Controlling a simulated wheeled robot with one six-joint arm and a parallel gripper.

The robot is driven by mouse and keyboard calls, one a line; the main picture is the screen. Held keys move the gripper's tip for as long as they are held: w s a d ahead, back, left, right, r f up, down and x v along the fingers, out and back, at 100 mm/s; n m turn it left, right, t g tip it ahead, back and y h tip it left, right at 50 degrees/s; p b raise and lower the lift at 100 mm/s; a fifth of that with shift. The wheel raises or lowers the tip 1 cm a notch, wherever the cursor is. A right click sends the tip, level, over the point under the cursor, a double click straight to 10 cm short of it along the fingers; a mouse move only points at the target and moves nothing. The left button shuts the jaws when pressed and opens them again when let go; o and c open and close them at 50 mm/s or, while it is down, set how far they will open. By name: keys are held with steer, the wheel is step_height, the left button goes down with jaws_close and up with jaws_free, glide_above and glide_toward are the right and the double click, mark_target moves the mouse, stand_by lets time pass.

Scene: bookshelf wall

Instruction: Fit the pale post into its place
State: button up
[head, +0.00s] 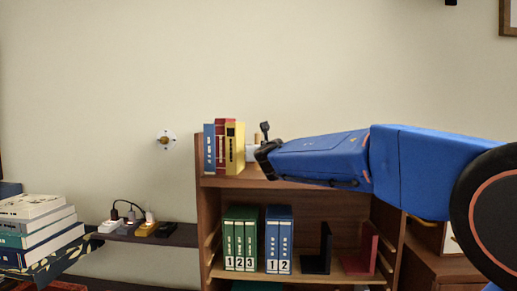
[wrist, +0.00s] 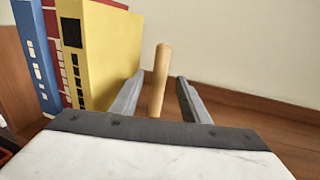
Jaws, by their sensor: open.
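The pale post (wrist: 159,82) is a plain wooden peg, seen in the wrist view between my gripper's two grey fingers. It looks roughly upright, leaning slightly right at its top, with a visible gap to each finger. In the head view a small tan bit of the post (head: 258,137) shows beside the end of my arm, above the shelf top. I cannot make out the place for the post in either view.
Blue, red and yellow books (wrist: 98,55) stand close to the left of my gripper on the bookshelf top (head: 250,183). Green binders (head: 241,238), blue binders (head: 279,239) and two bookends stand on the shelf below. Right of the post, the shelf top looks clear in the wrist view.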

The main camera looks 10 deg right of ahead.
steer(key=s, duration=1.2)
steer(key=s+d+f+m+g+h, duration=0.4)
steer(key=s+d+f+m+g, duration=0.3)
steer(key=s+d+f+m, duration=1)
steer(key=s+a+f+m+g+y, duration=0.2)
steer(key=s+a+f+m+g, duration=0.1)
steer(key=s+f+m, duration=0.6)
steer(key=s+a+f+m+g+y, duration=0.3)
steer(key=s+a+f+m, duration=0.3)
steer(key=s+f+m, duration=0.3)
steer(key=s+f, duration=0.3)
steer(key=s, duration=0.1)
steer(key=shift+a+y, duration=0.25)
steer(key=shift+y, duration=0.05)
